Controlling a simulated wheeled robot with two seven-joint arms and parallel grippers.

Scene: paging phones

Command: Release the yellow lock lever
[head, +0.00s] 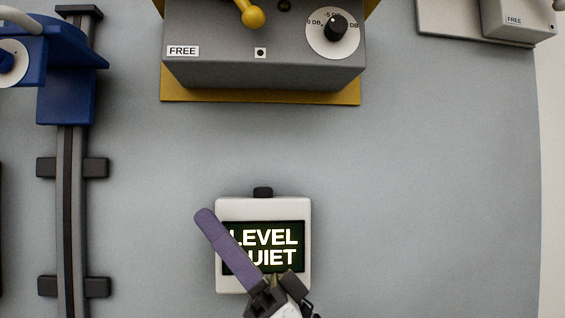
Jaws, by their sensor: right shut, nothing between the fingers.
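The yellow lock lever (252,15) is at the top of the head view, on the front of a grey box (220,72) with a yellow backing plate (250,97). Its round knob points down and its upper part is cut off by the frame. A label reading FREE (182,51) is on the box to its lower left. My right gripper (273,281) is at the bottom, well below the lever and apart from it, in front of a lit sign; it is shut and empty. My left gripper is out of view.
The white-framed sign (305,212) reads LEVEL and a partly covered word. A black dial (335,27) is right of the lever. A blue fixture (66,95) on a rail (72,220) stands left. Another grey box (515,28) is top right. The wall between sign and box is clear.

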